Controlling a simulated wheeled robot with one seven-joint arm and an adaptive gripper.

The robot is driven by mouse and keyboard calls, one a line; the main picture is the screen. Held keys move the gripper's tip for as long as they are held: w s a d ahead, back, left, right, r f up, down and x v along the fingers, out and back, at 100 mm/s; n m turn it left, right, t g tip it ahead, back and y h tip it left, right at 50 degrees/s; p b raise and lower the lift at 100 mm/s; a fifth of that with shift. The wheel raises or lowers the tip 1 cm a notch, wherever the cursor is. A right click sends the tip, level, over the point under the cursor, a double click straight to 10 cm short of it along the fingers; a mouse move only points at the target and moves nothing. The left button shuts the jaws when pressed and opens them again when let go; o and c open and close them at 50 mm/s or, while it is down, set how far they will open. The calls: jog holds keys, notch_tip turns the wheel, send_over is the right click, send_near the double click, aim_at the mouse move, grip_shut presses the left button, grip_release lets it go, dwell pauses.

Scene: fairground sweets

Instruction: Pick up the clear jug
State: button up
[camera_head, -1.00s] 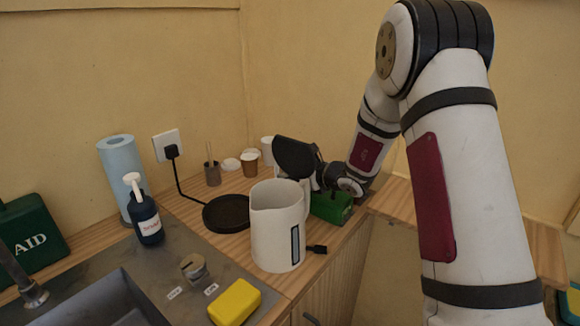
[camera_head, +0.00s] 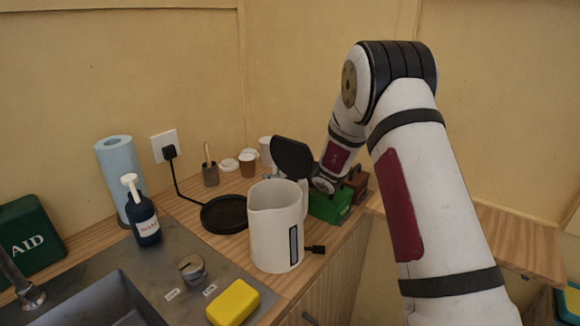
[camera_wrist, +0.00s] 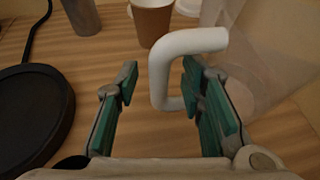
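The clear jug (camera_wrist: 268,65) is see-through and fills the upper right of the wrist view, with a white C-shaped handle (camera_wrist: 158,75) reaching left from it. My gripper (camera_wrist: 160,95) is open. Its two green-padded fingers stand apart on either side of the handle, the right finger close to the handle's lower end. I see no grip on it. In the head view the gripper's fingers are hidden behind a white kettle-like vessel (camera_head: 270,235) and a dark upright panel (camera_head: 292,158), and I cannot make out the clear jug there.
A black round base (camera_head: 225,214) with a cable lies left of the white vessel. Brown cup (camera_wrist: 152,20) and grey pot (camera_head: 210,174) stand behind. A green box (camera_head: 330,206) sits by the counter's right edge. A soap bottle (camera_head: 143,215), yellow block (camera_head: 233,303) and sink are at left.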

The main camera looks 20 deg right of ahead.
grip_shut()
jog(key=shift+r, duration=0.15)
